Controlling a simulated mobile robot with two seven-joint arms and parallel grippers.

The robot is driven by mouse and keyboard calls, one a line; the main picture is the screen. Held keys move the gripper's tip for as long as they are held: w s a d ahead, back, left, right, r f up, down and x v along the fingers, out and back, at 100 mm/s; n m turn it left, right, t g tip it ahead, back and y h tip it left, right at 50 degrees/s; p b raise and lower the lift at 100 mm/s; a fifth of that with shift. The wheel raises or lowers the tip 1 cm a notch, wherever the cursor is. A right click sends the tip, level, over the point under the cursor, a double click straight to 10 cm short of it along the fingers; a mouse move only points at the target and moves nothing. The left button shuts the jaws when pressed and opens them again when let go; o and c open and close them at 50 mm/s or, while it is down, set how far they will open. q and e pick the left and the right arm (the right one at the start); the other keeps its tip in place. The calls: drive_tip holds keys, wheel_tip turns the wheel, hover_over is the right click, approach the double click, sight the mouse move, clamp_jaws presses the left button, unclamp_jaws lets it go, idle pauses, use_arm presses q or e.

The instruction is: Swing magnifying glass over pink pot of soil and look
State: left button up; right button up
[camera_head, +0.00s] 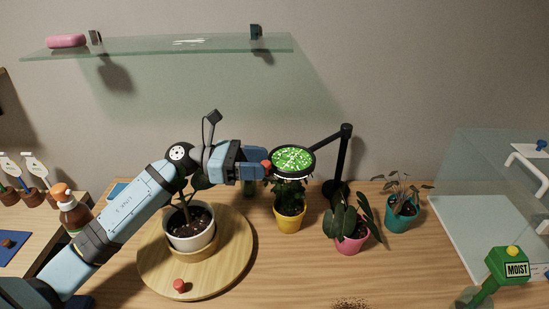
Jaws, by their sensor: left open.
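The magnifying glass (293,161) is a round lens in a black rim, held out on a black jointed arm from a stand (341,165) at the back of the table. It hangs over the yellow pot (290,221), and green leaves fill its lens. The pink pot (352,243) with a dark-leaved plant stands to the right of the yellow pot, not under the lens. My left gripper (266,167) is open at the lens's left edge, beside a small red knob; I cannot tell if it touches. My right gripper is not in view.
A white pot (189,238) stands on a round wooden turntable (238,262) below my left arm. A teal pot (401,218) is right of the pink pot. A green moisture meter (507,266) and a clear case (480,215) are at the right. A glass shelf (190,43) hangs above.

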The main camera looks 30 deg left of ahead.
use_arm(q)
drive_tip(key=shift+p+x, duration=0.3)
drive_tip(key=shift+x, duration=1.6)
clamp_jaws()
